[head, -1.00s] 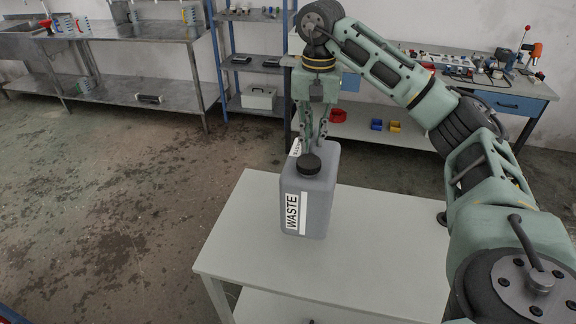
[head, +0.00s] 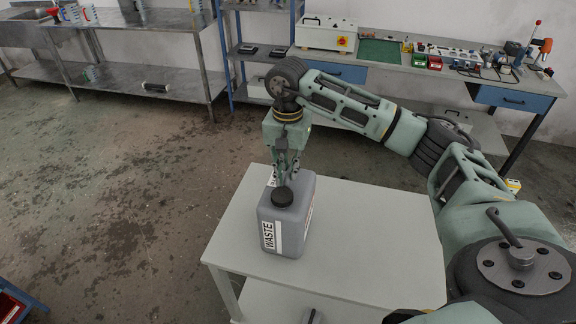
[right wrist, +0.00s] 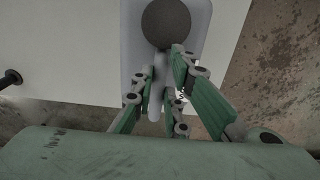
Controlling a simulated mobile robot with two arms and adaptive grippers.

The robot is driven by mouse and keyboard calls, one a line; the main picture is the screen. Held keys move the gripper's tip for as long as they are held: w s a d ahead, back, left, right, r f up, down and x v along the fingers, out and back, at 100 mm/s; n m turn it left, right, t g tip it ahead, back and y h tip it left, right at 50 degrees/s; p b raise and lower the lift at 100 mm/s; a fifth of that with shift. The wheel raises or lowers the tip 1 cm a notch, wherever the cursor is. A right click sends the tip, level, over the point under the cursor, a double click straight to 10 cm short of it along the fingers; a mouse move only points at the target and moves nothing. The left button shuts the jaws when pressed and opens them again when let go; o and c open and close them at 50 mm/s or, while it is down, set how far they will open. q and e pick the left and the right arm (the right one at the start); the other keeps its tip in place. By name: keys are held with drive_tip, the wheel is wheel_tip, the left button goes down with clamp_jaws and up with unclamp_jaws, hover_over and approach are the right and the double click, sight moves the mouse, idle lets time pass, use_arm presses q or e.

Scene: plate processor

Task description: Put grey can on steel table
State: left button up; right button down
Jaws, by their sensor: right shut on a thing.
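The grey can (head: 288,222), with a black cap and a white WASTE label, stands upright on a white table (head: 350,235) in the head view. My right gripper (head: 283,180) comes down from above and is shut on the can at its top, behind the cap. In the right wrist view the fingers (right wrist: 160,95) close around the can's handle, just below the round dark cap of the grey can (right wrist: 140,50). The steel table (head: 130,70) stands at the back left, against the wall. My left gripper is not in view.
A blue shelf rack (head: 250,50) stands right of the steel table. A blue workbench (head: 430,75) with tools and a white box is at the back right. A red crate (head: 12,305) shows at the lower left. The floor between is open.

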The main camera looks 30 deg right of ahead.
drive_tip(key=shift+f, duration=0.1)
drive_tip(key=c, duration=1.7)
unclamp_jaws()
drive_tip(key=shift+c, duration=0.2)
drive_tip(key=shift+w+r, duration=0.1)
drive_tip(key=shift+r, duration=0.25)
wheel_tip(320, 180, up, 7)
drive_tip(key=b, duration=0.3)
drive_tip(key=shift+f, duration=0.2)
drive_tip(key=shift+r+p, duration=0.3)
drive_tip(key=shift+r, duration=2.2)
